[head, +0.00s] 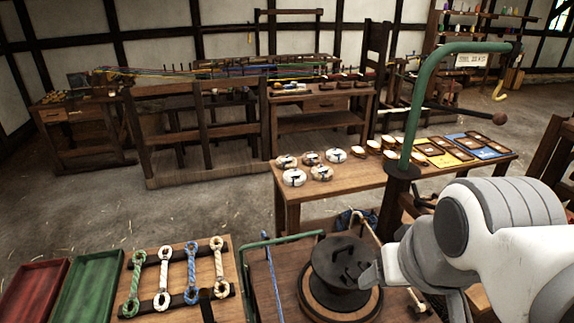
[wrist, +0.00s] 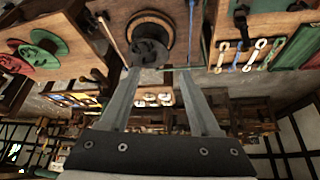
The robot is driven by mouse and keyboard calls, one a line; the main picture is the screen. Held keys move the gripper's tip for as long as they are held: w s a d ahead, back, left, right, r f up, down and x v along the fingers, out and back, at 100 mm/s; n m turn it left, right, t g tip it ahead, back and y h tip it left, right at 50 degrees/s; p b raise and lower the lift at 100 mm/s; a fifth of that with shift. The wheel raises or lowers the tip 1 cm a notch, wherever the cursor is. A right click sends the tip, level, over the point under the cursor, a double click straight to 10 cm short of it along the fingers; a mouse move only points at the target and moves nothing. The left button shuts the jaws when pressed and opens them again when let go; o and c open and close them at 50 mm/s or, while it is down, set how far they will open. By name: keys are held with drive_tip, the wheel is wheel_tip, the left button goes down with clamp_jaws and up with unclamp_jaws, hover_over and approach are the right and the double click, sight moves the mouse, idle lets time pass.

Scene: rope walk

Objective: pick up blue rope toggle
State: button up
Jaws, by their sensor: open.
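In the head view my arm hides most of the gripper.
A green rope piece (head: 134,284) and white one (head: 164,278) lie left of the toggle, a cream one (head: 217,264) right. Red (head: 28,287) and green trays (head: 92,285) stand farther left. A round dark fixture (head: 340,262) and green bent rail (head: 283,239) stand between board and arm.

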drive_tip(key=w+a+f+n+g+h+b, duration=0.1)
drive_tip(key=w+a+f+n+b, duration=0.15)
drive_tip(key=w+f+n, duration=0.4)
drive_tip(key=w+a+f+n+g+b, duration=0.2)
drive_tip(key=w+f+n+b, duration=0.15)
drive_tip(key=f, duration=0.65)
drive_tip(key=w+a+f+n+g+h+b, duration=0.1)
drive_tip(key=w+a+f+n+b, duration=0.1)
drive_tip(key=w+f+n, duration=0.45)
drive_tip(key=a+f+n+b, duration=0.1)
drive_tip(key=a+f+b, duration=0.1)
drive_tip(key=f, duration=0.6)
drive_tip(key=a+f+n+g+y+b, duration=0.1)
drive_tip(key=a+f+n, duration=0.1)
drive_tip(key=f, duration=0.7)
drive_tip(key=a+f+n+y+b, duration=0.1)
drive_tip(key=a+f+b, duration=0.1)
drive_tip(key=f, duration=0.7)
drive_tip(key=shift+a+n+g+b, duration=0.3)
drive_tip(key=shift+a+n+b, duration=0.05)
drive_tip(key=shift+a, duration=0.15)
drive_tip(key=f, duration=0.3)
drive_tip(key=f+b, duration=0.1)
drive_tip(key=f, duration=0.1)
drive_tip(key=shift+s+f, duration=0.1)
drive_tip(key=shift+s, duration=0.15)
drive_tip(key=shift+c, duration=0.3)
clamp_jaws()
